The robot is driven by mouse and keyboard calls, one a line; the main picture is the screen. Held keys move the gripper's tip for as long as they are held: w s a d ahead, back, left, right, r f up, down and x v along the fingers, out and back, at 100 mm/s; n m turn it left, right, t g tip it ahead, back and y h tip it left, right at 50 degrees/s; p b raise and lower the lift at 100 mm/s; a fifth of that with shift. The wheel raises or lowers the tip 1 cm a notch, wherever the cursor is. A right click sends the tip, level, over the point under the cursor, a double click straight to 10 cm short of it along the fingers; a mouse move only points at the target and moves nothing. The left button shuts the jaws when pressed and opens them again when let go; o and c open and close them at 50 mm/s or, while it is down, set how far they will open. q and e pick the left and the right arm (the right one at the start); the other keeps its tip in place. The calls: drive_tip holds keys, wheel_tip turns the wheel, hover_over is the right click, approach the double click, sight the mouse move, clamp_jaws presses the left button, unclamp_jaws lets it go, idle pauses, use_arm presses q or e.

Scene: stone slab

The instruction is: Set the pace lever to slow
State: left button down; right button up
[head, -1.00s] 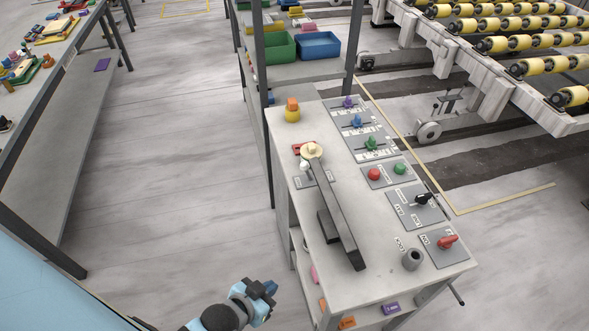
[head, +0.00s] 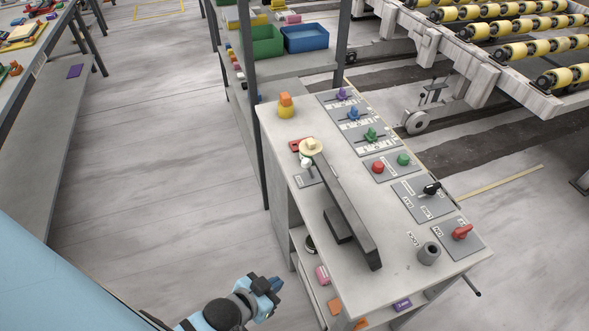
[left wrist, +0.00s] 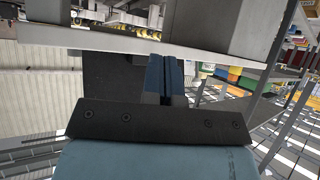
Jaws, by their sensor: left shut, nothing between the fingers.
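A grey control bench (head: 290,128) stands right of centre in the head view. On it, a black-handled lever (head: 431,189) sits on a grey plate with several small labels, too small to read surely. I cannot tell for certain which control is the pace lever. My left gripper (head: 272,287) is shut and empty, low in front of the bench's left side and apart from the controls. Its closed fingers also show in the left wrist view (left wrist: 165,78). My right gripper is out of view.
Purple (head: 342,94), blue (head: 353,113) and green (head: 370,135) levers line the far side. A red button (head: 378,167), green button (head: 403,159), red switch (head: 462,232) and grey cup (head: 429,253) are nearby. A roller conveyor (head: 500,50) stands behind. The floor at left is clear.

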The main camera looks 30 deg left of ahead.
use_arm(q)
drive_tip(key=w+a+r+m+t+h+b, duration=0.2)
drive_tip(key=w+a+m+t+h+b, duration=0.3)
drive_tip(key=w+a+m+h+b, duration=0.6)
drive_tip(key=w+a+m+b, duration=0.2)
drive_tip(key=w+a+m, duration=0.7)
drive_tip(key=m, duration=0.3)
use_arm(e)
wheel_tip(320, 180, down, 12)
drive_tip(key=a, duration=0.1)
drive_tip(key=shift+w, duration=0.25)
use_arm(q)
drive_tip(key=shift+w+d, duration=0.1)
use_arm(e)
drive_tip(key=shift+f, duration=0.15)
use_arm(q)
drive_tip(key=p, duration=0.2)
approach(309, 169)
drive_tip(key=w+r, duration=0.1)
drive_tip(key=w+d+r, duration=0.1)
drive_tip(key=w, duration=0.1)
drive_tip(key=w+d+r, duration=0.1)
drive_tip(key=w, duration=0.1)
drive_tip(key=shift+d, duration=0.25)
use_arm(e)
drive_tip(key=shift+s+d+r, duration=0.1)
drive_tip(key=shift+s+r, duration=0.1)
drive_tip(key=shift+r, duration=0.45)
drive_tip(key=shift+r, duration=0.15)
